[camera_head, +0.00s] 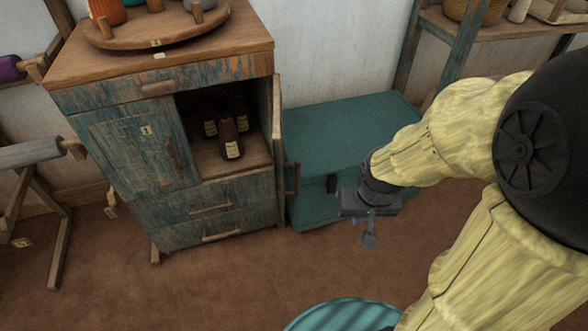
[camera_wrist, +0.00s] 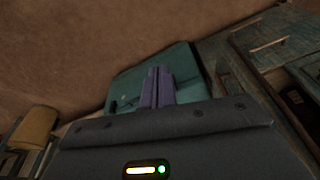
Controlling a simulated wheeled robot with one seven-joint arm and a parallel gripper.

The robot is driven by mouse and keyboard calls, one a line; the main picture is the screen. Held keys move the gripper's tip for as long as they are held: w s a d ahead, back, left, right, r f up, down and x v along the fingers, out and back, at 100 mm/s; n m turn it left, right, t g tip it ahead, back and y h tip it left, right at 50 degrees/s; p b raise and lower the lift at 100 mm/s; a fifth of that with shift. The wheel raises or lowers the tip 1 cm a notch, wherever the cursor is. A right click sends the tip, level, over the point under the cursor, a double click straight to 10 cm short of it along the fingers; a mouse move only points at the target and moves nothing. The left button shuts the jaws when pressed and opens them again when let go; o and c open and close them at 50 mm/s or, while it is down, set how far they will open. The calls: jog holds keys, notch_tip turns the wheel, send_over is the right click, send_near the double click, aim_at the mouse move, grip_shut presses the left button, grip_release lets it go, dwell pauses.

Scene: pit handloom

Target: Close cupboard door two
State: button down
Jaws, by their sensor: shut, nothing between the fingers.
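The wooden cupboard (camera_head: 150,205) has worn blue-green paint and stands at the left in the head view. Its left door, marked 1 (camera_head: 140,150), is shut. The right door (camera_head: 277,125) stands wide open, seen nearly edge-on, with a handle (camera_head: 293,179) on its right side; no number shows on it. Dark labelled bottles (camera_head: 231,138) stand inside the open compartment. My gripper (camera_head: 369,241) is shut and empty, pointing down to the right of the open door and apart from it. In the wrist view its fingers (camera_wrist: 158,86) are together. The cupboard front (camera_wrist: 262,45) shows at the right there.
A teal chest (camera_head: 345,130) stands right of the cupboard, behind the open door and my gripper. A round teal striped object (camera_head: 342,315) is at the bottom. A turntable tray (camera_head: 150,35) with objects sits on the cupboard top. Brown floor (camera_head: 190,285) in front is clear.

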jog(key=w+a+r+m+g+y+p, duration=0.1)
jog(key=w+r+m+y+p, duration=0.3)
jog(key=w+m+p, duration=0.2)
jog(key=w+a+r+m+g+y+p, duration=0.1)
jog(key=w+r+m+y+p, duration=0.3)
jog(key=m+p, duration=0.7)
jog(key=shift+w+a+r+m+g+y, duration=0.15)
jog(key=shift+w+r+m+g+y, duration=0.3)
jog(key=shift+w, duration=0.65)
jog(key=shift+f, duration=0.15)
jog(key=b, duration=0.2)
send_near(299, 170)
jog(key=s+a+f, duration=0.3)
jog(key=s+a, duration=0.1)
jog(key=a, duration=0.3)
jog(key=shift+a+b, duration=0.1)
jog(key=shift+b, duration=0.2)
jog(key=shift+a, duration=0.45)
jog(key=shift+a, duration=0.2)
